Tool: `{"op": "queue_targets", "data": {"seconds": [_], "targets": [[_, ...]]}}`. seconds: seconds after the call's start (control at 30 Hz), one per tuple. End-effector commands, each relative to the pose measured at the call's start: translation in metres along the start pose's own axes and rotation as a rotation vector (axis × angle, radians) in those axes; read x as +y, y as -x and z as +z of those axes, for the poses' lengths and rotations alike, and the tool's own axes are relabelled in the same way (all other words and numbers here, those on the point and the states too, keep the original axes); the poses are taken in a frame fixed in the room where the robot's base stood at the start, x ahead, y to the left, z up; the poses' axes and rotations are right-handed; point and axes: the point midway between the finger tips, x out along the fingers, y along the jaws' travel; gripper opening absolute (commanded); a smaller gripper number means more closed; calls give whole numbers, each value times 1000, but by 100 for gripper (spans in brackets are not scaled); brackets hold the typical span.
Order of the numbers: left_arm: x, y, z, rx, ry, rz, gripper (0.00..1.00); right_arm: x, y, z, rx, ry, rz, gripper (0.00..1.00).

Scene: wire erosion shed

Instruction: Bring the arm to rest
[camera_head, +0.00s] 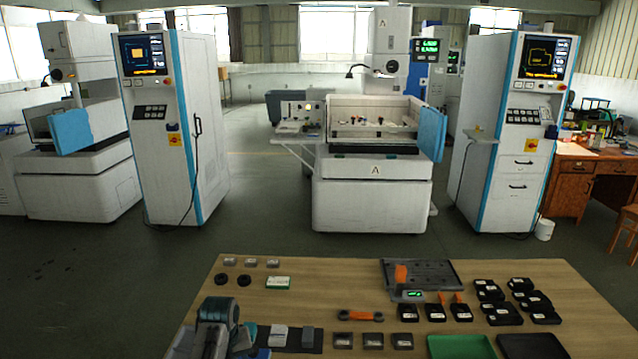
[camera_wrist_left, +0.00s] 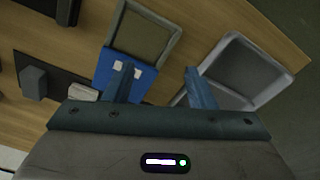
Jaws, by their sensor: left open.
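My left gripper (camera_wrist_left: 158,88) is open in the left wrist view, its two blue fingers spread with nothing held between them. Its fingers point over the wooden table (camera_wrist_left: 197,20). A blue item (camera_wrist_left: 135,77) with small white squares lies beneath, partly hidden by one finger. In the head view, part of my left arm shows at the bottom left, over the near left part of the table (camera_head: 330,283). I cannot make out the fingertips there. My right gripper is in neither view.
In the wrist view, a framed tray (camera_wrist_left: 176,42) and a pale tray (camera_wrist_left: 286,82) lie near the fingers, with a grey block (camera_wrist_left: 34,80) on a dark mat. In the head view, a green tray (camera_head: 460,347) and several black boxes (camera_head: 463,312) occupy the table's right side.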

Motion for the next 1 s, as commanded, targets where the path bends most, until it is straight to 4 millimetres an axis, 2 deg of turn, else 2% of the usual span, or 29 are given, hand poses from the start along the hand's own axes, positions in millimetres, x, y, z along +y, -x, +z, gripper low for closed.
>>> {"op": "queue_targets", "data": {"seconds": [0.03, 0.2, 0.4, 0.6, 0.7, 1.0], "targets": [[-15, -13, 19, 11, -13, -3, 51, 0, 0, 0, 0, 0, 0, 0], [-55, -36, 76, 60, -73, -6, 51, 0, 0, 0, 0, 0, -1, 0], [-100, -43, 150, 118, -160, -17, 51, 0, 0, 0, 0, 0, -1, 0], [-139, -26, 226, 175, -262, -27, 51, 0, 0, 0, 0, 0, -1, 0], [-151, -14, 254, 196, -305, -29, 51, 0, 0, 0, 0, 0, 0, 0], [-171, 17, 304, 236, -390, -31, 51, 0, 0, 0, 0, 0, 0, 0]]}}
